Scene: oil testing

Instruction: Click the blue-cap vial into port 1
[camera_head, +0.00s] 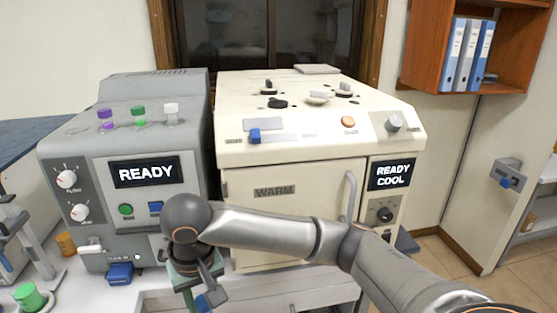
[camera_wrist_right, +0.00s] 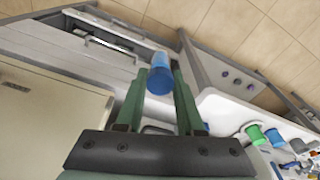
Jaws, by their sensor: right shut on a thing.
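My right gripper (camera_wrist_right: 159,85) is shut on the blue-cap vial (camera_wrist_right: 160,76), whose blue end shows between the two green fingers in the wrist view. In the head view my right arm reaches in from the right and bends down in front of the grey machine (camera_head: 190,95); a bit of blue (camera_head: 203,303) shows low by the gripper. Purple-capped (camera_head: 105,114), green-capped (camera_head: 139,112) and white-capped (camera_head: 171,109) vials stand upright on the grey machine's top. I cannot read a port 1 label. My left gripper is not in view.
A cream machine (camera_head: 300,150) reading WARM and READY COOL stands to the right of the grey one, with a door handle (camera_head: 350,195). A green cap (camera_head: 28,296) and an orange cap (camera_head: 65,243) are on the left counter. My right forearm crosses in front of both machines.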

